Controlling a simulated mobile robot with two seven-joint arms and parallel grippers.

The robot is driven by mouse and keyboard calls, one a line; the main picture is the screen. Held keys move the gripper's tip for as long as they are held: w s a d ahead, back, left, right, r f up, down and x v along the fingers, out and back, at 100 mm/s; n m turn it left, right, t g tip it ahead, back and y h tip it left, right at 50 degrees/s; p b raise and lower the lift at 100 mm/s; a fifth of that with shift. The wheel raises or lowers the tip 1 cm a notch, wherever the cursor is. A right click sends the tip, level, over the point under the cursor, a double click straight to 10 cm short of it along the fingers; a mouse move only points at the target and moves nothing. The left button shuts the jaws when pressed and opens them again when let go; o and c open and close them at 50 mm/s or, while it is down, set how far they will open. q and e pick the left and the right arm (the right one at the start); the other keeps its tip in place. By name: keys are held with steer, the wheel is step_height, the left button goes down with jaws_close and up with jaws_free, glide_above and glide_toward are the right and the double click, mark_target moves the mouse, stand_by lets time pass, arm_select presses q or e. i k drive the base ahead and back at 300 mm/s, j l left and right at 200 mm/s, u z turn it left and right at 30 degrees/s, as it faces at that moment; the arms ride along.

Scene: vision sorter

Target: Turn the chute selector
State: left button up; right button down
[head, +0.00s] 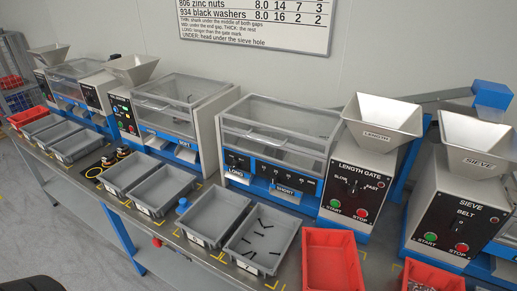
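No part in view is labelled as the chute selector, and I cannot tell which control it is. In the head view the length gate machine (345,197) has a black SLOW/FAST knob (353,185), with chutes marked LONG and SHORT to its left. The sieve machine (459,222) at the right has a BELT knob (461,247). A machine with a small lit panel (123,113) and a label that seems to read SORT stands left of centre. Small dark and yellow round parts (108,159) lie on the bench before it. Neither of my grippers is in view.
Grey trays (212,217) line the bench front; one grey tray (239,258) holds several dark pins. Red bins (333,262) stand at the front right. A sign (245,22) hangs on the wall.

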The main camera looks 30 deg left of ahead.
mark_target(235, 164)
steer(key=j+u, duration=0.3)
steer(key=j, duration=1.7)
steer(key=k, duration=0.05)
